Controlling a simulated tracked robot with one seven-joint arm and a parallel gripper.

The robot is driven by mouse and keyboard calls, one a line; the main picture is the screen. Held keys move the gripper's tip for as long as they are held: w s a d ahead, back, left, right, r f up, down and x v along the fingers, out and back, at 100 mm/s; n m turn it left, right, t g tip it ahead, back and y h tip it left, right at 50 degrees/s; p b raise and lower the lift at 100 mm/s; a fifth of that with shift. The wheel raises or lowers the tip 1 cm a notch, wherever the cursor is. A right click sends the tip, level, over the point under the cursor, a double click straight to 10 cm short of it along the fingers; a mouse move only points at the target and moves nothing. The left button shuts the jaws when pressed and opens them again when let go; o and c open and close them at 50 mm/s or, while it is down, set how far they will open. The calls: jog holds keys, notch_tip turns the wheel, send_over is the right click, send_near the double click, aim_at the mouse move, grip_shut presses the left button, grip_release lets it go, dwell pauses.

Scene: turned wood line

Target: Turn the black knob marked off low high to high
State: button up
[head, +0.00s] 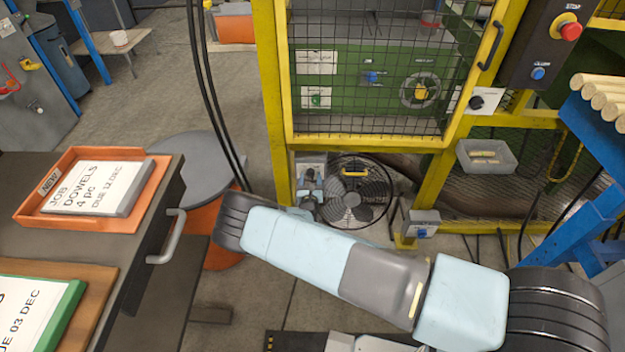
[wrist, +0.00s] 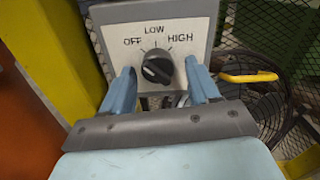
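The black knob (wrist: 157,68) sits on a grey box with a light face plate (wrist: 188,22) marked OFF, LOW and HIGH in the wrist view. A pale streak shows on the knob's grip, but I cannot tell which mark it points to. My gripper (wrist: 160,78) is open, with one blue finger to the left of the knob and one to the right. There is a gap on each side, and nothing is held. In the head view the box (head: 311,160) stands low beside the yellow post, and my gripper (head: 311,185) is small in front of it.
A black fan (head: 372,190) with a yellow handle stands just right of the box. A yellow post (head: 275,110) is close on the left. Another black knob (head: 476,102) is on a white plate at the right. An orange tray (head: 150,215) lies on the bench.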

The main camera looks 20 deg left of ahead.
jog(key=shift+s+a, duration=0.15)
jog(key=c, duration=0.9)
jog(key=shift+d, duration=0.25)
jog(key=shift+c, duration=0.3)
jog(key=shift+a, duration=0.15)
jog(key=shift+m, duration=0.4)
jog(key=m, duration=0.8)
jog(key=shift+r, duration=0.1)
jog(key=m, duration=0.9)
